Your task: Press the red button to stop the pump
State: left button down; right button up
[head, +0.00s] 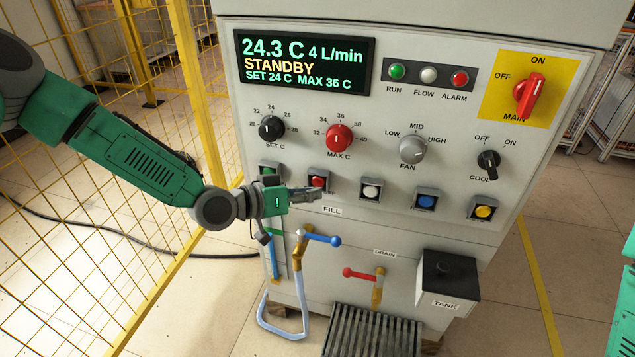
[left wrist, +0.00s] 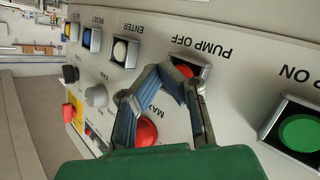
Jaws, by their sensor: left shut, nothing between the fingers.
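The red button (head: 318,182) sits in a square grey housing on the machine's front panel, second from the left in the lower row. In the left wrist view the red button (left wrist: 187,70) is under the upside-down label PUMP OFF and partly covered by my fingers. My left gripper (head: 318,194) is shut and empty, its fingertips just below the button in the head view. In the left wrist view the left gripper (left wrist: 172,76) overlaps the button's edge. I cannot tell whether it touches. My right gripper is out of view.
The green button (head: 268,171) is left of the red one; white (head: 370,191), blue (head: 426,201) and yellow (head: 483,211) buttons are to its right. The display (head: 304,62) reads STANDBY and 4 L/min. A blue-handled valve (head: 320,238) is below. A yellow fence (head: 190,90) stands left.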

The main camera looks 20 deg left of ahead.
pick_arm(q)
jog(key=shift+s+p, duration=0.9)
jog(key=shift+s, duration=1.5)
jog(key=s+p, duration=0.2)
jog(key=s, duration=0.9)
jog(key=shift+p, duration=0.3)
